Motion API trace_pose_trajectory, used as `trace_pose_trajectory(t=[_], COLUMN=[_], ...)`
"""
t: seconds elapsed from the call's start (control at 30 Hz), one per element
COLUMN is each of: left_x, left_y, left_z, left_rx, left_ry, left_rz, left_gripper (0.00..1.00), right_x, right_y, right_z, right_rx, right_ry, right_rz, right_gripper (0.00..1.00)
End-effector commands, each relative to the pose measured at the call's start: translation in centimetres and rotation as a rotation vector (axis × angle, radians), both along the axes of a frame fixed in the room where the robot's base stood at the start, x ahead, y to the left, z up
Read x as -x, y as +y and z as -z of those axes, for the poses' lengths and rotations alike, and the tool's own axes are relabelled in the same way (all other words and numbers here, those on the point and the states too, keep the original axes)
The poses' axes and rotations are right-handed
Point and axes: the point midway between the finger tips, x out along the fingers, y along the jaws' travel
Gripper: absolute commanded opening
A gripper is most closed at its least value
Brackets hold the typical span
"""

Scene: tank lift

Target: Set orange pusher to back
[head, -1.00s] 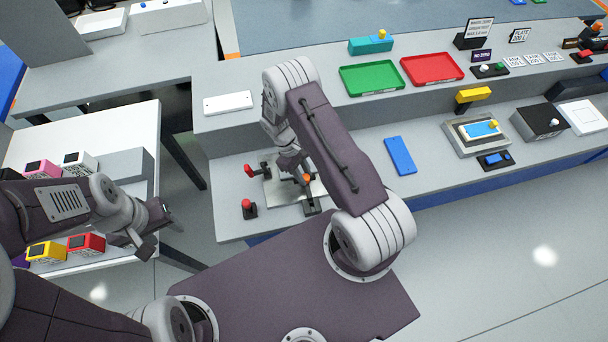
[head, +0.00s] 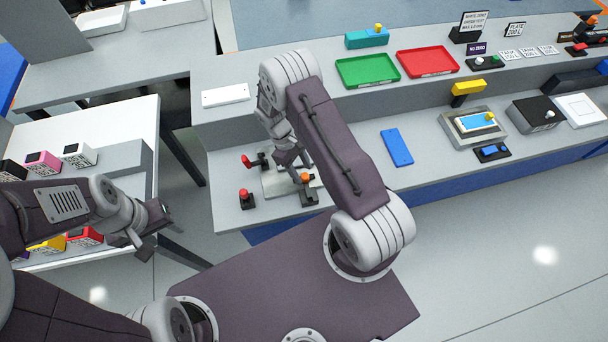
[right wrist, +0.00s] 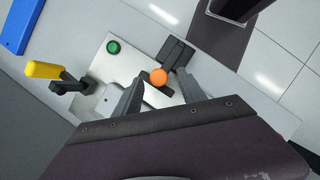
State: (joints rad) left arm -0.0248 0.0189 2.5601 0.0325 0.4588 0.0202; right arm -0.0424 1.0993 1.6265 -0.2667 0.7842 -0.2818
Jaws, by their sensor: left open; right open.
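The orange pusher shows as a round orange knob (head: 305,178) near the front edge of the lower bench, above a black base. In the right wrist view the orange knob (right wrist: 158,77) sits beside a black block on a pale plate (right wrist: 112,72). My right gripper (head: 294,160) is open and reaches down over the plate. In the right wrist view the knob lies just beyond the gap between its fingers (right wrist: 160,92); I cannot tell whether they touch it. My left gripper (head: 153,230) is open and empty at the left. My right arm hides part of the plate.
A red-handled lever (head: 248,162) and a red knob (head: 245,195) stand left of the plate. In the wrist view, a yellow handle (right wrist: 43,69) and a green button (right wrist: 113,47) are close by. A blue plate (head: 397,147) lies to the right, with clear bench around it.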

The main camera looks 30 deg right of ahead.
Motion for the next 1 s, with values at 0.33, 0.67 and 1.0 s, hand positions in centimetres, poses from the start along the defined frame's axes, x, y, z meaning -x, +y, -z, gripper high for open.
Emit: trace_pose_trajectory(t=[0.33,0.67,1.0], left_x=[0.0,0.0,0.0], left_y=[0.0,0.0,0.0], left_z=[1.5,1.4,1.9], left_rx=[0.000,0.000,0.000], left_ry=[0.000,0.000,0.000], left_rz=[0.000,0.000,0.000], left_gripper=[0.49,0.49,0.49], right_x=[-1.8,-1.8,-3.9], right_y=[1.3,1.3,1.2], right_z=[-5.5,-5.8,-8.5], right_rx=[0.001,0.000,-0.006], right_ry=[-0.002,0.000,-0.084], right_rz=[-0.002,-0.001,0.009], right_gripper=[0.48,0.48,0.48])
